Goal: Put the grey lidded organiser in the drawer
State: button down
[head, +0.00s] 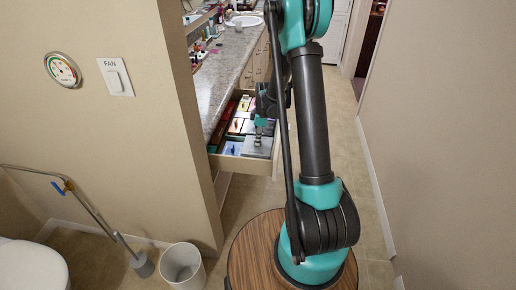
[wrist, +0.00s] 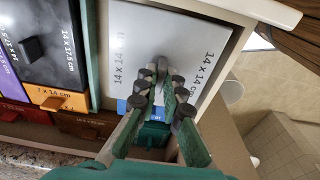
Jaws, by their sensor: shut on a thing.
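The grey lidded organiser (wrist: 190,38), marked 14 x 14 cm, shows in the wrist view with its lid facing up. It lies within the outline of the open drawer (head: 240,164), at the front corner beside the drawer's pale front wall. It also shows in the head view (head: 258,150). My gripper (wrist: 165,75) is over the lid, with its fingers closed around the lid's small dark knob. In the head view my gripper (head: 262,126) points down at the organiser. I cannot tell whether the organiser's underside touches the drawer floor.
The drawer also holds a black box (wrist: 40,40), an orange box (wrist: 62,101), a dark red box (wrist: 85,124) and a blue box (wrist: 125,106). A countertop (head: 228,70) with small items is above the drawer. A white bin (head: 182,266) stands on the floor.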

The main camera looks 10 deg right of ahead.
aim_at(258, 148)
jog(key=shift+f, duration=2.55)
jog(key=shift+f, duration=0.15)
jog(key=c, duration=1.7)
grip_release()
